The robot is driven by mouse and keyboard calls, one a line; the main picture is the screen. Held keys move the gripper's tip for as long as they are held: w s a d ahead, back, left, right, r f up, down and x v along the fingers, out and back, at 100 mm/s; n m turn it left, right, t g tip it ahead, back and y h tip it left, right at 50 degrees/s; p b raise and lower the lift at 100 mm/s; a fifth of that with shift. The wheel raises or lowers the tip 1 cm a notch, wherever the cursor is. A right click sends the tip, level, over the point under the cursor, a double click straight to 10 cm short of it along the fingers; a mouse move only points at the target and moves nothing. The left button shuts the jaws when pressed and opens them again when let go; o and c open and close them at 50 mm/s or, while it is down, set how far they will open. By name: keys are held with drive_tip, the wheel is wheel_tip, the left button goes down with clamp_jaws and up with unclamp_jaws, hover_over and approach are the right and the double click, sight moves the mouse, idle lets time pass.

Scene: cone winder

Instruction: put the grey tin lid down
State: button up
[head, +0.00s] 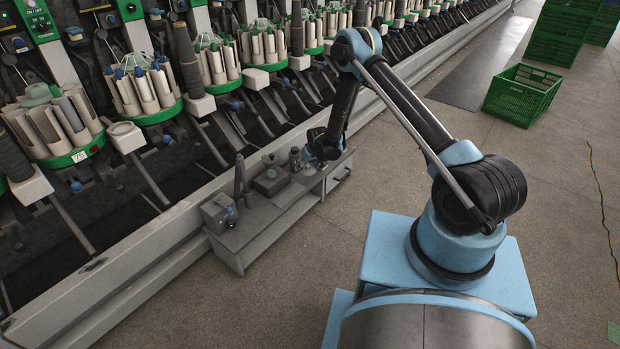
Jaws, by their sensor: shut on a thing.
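My gripper (316,160) is small and dark at the end of my arm, low over the right part of a low grey bench (256,228). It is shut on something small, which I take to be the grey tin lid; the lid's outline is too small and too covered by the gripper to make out. A grey box-shaped tin (271,181) stands on the bench, left of my gripper. I cannot tell whether the held thing touches the bench.
On the bench, a dark bottle (295,159) stands close left of my gripper; a dark cone (239,177) and a grey box (219,213) stand farther left. The winding machine (150,222) runs behind. Green crates (521,95) stand at right on open floor.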

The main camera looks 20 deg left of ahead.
sight(310, 170)
drive_tip(key=shift+w+d+f, duration=0.1)
drive_tip(key=shift+d+f, duration=0.05)
drive_tip(key=shift+f, duration=0.4)
drive_tip(key=shift+w+d+f, duration=0.1)
drive_tip(key=shift+f, duration=2.05)
drive_tip(key=shift+f, duration=0.15)
drive_tip(key=o, duration=1)
drive_tip(key=v, duration=1.2)
drive_tip(key=shift+s, duration=0.15)
